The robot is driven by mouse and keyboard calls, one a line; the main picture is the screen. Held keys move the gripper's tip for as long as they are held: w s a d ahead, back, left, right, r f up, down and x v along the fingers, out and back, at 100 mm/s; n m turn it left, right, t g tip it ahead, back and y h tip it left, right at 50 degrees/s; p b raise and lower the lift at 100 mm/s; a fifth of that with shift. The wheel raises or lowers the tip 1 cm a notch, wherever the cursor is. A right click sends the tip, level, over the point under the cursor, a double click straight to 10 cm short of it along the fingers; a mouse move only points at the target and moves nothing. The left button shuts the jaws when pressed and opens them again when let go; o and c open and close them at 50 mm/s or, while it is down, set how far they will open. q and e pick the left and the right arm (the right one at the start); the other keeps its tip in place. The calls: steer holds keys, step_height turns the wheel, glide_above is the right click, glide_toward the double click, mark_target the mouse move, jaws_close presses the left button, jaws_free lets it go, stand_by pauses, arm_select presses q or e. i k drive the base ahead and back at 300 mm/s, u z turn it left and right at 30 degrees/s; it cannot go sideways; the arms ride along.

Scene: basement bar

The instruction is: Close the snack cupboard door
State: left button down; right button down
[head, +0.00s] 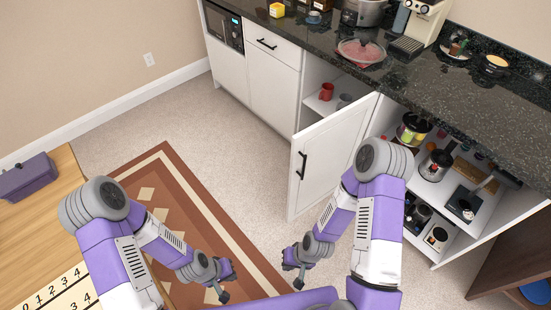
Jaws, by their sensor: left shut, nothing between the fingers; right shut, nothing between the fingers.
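A white cupboard door (332,155) with a black bar handle (302,165) stands swung open from the counter front, in the middle of the head view. Behind it, the open cupboard shows a shelf with a red mug (326,91) and a grey mug (345,101). My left gripper (222,284) is shut and empty, low over the rug. My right gripper (297,272) is shut and empty, below the door's lower edge in the picture and apart from the handle. The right arm covers part of the door's right side.
The right open cupboard shelf (478,216) holds pots and jars. A dark granite counter (440,105) carries a slow cooker, a covered dish (361,52) and a coffee machine (424,22). A wooden table (35,235) stands at left. The carpet (215,130) before the cupboards is clear.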

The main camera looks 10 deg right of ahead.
mark_target(323, 152)
steer(key=u, duration=0.1)
steer(key=i, duration=1)
steer(key=z, duration=1.45)
